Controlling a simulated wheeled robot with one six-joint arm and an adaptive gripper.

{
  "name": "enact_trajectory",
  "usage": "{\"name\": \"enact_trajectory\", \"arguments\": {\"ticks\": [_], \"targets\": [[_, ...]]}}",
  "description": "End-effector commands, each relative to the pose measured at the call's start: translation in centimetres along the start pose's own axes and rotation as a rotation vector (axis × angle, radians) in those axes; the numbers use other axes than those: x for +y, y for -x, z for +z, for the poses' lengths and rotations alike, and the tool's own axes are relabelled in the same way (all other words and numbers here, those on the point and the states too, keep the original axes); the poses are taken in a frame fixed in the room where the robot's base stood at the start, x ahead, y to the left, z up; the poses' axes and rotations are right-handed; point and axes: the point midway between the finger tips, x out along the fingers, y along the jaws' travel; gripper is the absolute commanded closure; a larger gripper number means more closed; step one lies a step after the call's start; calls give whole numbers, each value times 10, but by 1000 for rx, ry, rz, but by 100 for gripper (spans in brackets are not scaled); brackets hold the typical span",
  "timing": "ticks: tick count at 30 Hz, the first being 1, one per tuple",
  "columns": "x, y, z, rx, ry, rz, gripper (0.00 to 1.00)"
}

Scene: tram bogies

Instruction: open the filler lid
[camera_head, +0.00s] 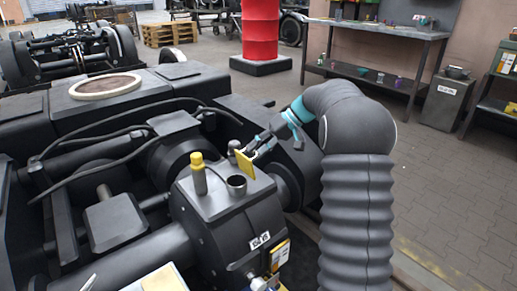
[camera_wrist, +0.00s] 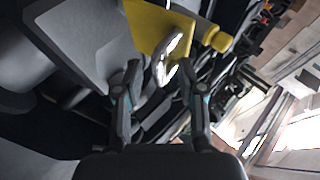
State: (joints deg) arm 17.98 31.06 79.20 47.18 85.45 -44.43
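The yellow filler lid (camera_head: 246,164) stands tilted up at the right of the round filler neck (camera_head: 236,184) on the dark gearbox housing (camera_head: 228,215). The dark opening of the neck is uncovered. My gripper (camera_head: 256,151) is on the lid's right side, close to it. In the wrist view the yellow lid (camera_wrist: 160,27) lies just ahead of my gripper (camera_wrist: 159,72). A shiny silver handle (camera_wrist: 172,60) on the lid reaches between the fingers. The fingers are spread, with gaps visible beside the handle; any light contact is hard to tell.
A yellow-capped post (camera_head: 198,175) stands left of the neck and shows beside the lid in the wrist view (camera_wrist: 216,38). Black hoses (camera_head: 110,140) cross the bogie frame. A red drum (camera_head: 260,30) and a workbench (camera_head: 380,30) are behind, with open floor at right.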

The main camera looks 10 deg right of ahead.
Motion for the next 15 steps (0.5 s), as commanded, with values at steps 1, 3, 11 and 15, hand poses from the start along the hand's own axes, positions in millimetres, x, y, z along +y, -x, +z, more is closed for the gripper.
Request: {"name": "enact_trajectory", "arguments": {"ticks": [1,3,11,15], "targets": [[0,2,0,2,0,1,61],[0,8,-1,3,0,1,61],[1,53,-1,4,1,2,61],[1,80,-1,3,1,1,61]]}}
